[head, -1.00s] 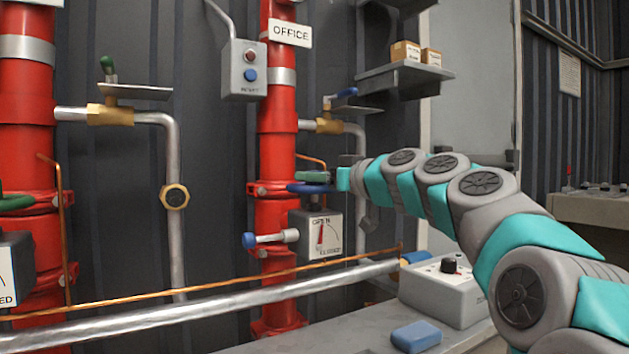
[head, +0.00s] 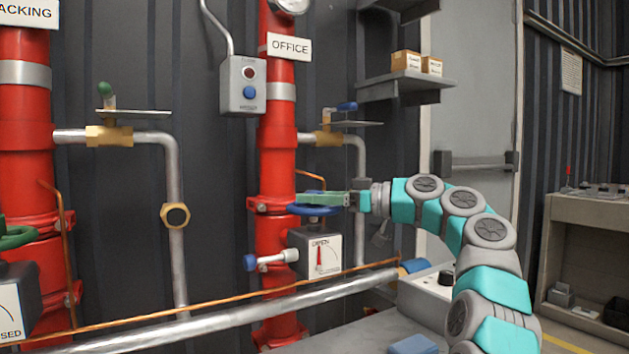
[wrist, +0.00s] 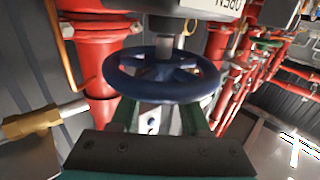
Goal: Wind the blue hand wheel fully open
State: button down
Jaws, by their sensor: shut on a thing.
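The blue hand wheel (head: 316,210) lies flat on the red OFFICE riser, above a grey indicator box (head: 316,250). The box's white dial has a red pointer (head: 319,262) standing roughly upright at its left side; its small lettering is hard to read. My gripper (head: 322,199) reaches in from the right at the wheel's rim. In the wrist view the wheel (wrist: 122,88) fills the middle, with its spokes and hub showing. The two green fingers run under the near rim, shut on it; the fingertips are mostly hidden by the rim.
A blue-ended lever (head: 270,260) sticks out left of the indicator box. A silver pipe (head: 230,314) and a copper line cross in front, low down. A grey button box (head: 242,85) hangs upper left. A green wheel (head: 16,238) is on the left riser. A shelf (head: 405,85) is above right.

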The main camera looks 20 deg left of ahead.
jog(key=shift+r+n+g+p, duration=0.15)
jog(key=shift+n+g+p, duration=0.4)
jog(key=shift+p, duration=0.35)
jog(key=shift+c, duration=1.9)
grip_release()
jog(key=d, duration=0.7)
jog(key=shift+w+d, duration=0.3)
jog(key=shift+w, duration=0.05)
jog(key=shift+d, duration=0.1)
